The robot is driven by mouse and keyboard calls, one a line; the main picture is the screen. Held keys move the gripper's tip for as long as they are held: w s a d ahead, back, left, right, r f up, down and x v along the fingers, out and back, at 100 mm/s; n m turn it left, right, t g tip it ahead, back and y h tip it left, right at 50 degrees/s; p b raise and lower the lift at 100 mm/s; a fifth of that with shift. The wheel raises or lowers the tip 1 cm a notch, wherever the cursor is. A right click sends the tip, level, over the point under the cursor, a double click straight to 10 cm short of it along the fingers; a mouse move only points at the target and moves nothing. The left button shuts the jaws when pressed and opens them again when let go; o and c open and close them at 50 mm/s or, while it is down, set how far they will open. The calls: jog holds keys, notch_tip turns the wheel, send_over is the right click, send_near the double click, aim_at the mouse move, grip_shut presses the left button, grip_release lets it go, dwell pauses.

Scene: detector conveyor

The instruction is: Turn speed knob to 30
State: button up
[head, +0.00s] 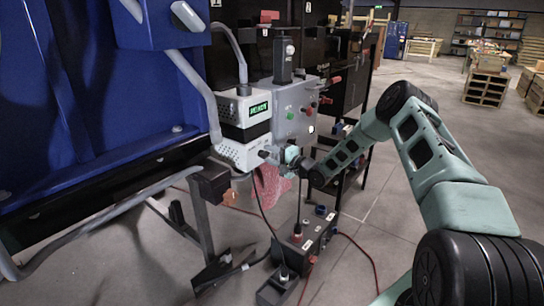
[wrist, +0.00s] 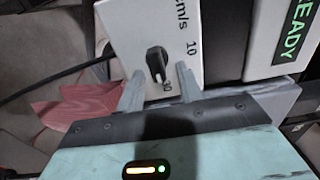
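The black speed knob (wrist: 157,62) stands out from a pale panel (wrist: 195,35) marked "cm/s" and "10" in the wrist view. Another number below the knob is partly hidden and hard to read. The knob is long and narrow, roughly upright in the picture; its exact setting is unclear. My gripper (wrist: 160,88) is open, with one finger on each side just below the knob, and no clear contact.
A green display (wrist: 298,28) reads "READY"; it also shows in the head view (head: 259,109). Red and green buttons sit on the box. A red cloth-like thing (head: 270,185) hangs below. A grey box with cables (head: 305,230) stands lower down. Open floor lies to the right.

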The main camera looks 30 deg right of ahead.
jog(key=shift+s, duration=0.15)
jog(key=v, duration=1.7)
